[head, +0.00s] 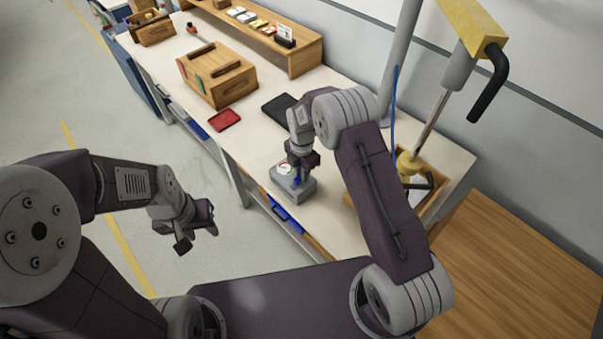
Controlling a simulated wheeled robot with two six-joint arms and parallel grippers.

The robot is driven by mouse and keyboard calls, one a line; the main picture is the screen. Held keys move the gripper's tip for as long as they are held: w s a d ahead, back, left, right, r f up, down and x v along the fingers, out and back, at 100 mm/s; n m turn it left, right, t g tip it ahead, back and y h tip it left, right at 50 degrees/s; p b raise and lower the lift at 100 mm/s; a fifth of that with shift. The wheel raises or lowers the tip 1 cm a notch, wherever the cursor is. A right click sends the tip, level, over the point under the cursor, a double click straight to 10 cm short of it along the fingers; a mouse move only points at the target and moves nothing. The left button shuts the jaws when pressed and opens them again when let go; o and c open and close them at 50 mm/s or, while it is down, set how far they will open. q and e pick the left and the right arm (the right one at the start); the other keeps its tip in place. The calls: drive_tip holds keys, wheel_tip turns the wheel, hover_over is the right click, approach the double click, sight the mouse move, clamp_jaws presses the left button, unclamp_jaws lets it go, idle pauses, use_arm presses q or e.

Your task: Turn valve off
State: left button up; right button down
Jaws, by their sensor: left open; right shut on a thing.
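The valve is a small grey box (294,188) on the white bench top, with a round dial face (284,167) marked in red and green and a blue handle (297,180) on top. My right gripper (299,172) comes down over the box from above and is shut on the blue handle. The fingers partly hide the handle and the dial, so the handle's exact angle is hard to tell. My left gripper (194,236) is open and empty, over the floor to the left of the bench.
A wooden box (217,75), a red tray (225,120) and a black tablet (279,107) lie further back on the bench. A wooden shelf (268,42) stands along the wall. A grey post (399,60) and a yellow-headed tool (470,25) rise at the right.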

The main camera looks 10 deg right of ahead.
drive_tip(key=shift+w+r+n, duration=0.2)
drive_tip(key=shift+n, duration=0.2)
drive_tip(key=c, duration=1.5)
unclamp_jaws()
drive_tip(key=shift+d, duration=0.1)
drive_tip(key=shift+o, duration=0.5)
drive_tip(key=shift+s+f, duration=0.1)
wheel_tip(320, 180, up, 8)
drive_tip(key=shift+f+b, duration=0.1)
drive_tip(key=shift+b, duration=0.75)
drive_tip(key=shift+r, duration=0.65)
